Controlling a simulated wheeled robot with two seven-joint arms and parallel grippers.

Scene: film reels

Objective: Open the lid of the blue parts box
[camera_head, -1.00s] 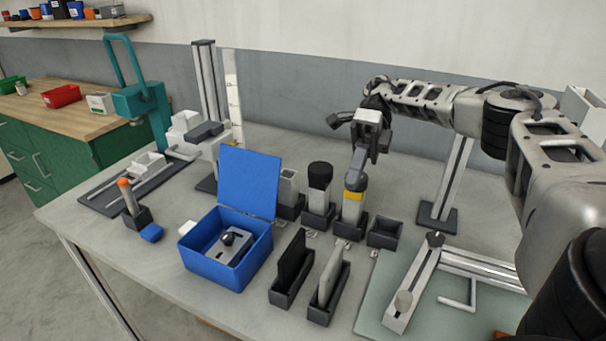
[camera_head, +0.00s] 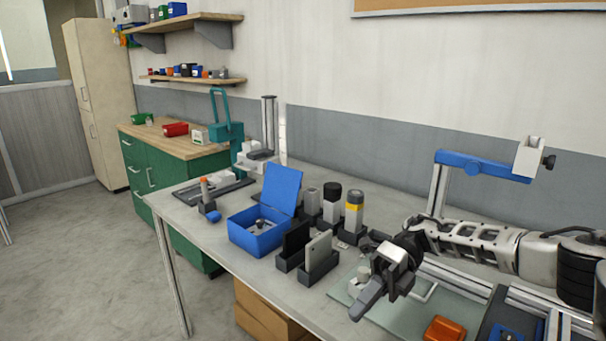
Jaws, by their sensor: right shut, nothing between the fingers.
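The blue parts box (camera_head: 256,239) stands on the grey bench, left of the middle. Its blue lid (camera_head: 283,188) stands up at the back edge, so the box is open. A small grey and black part (camera_head: 262,225) lies inside. My right gripper (camera_head: 366,301) is shut and empty. It is over the bench's front part, to the right of the box and well apart from it. My left gripper is not in view.
Dark holders with upright plates (camera_head: 319,252) stand between the box and my right gripper. Several cylinders (camera_head: 354,212) stand behind them. A green mat (camera_head: 343,291) and an orange block (camera_head: 444,331) are at right. A teal press (camera_head: 226,126) stands behind left.

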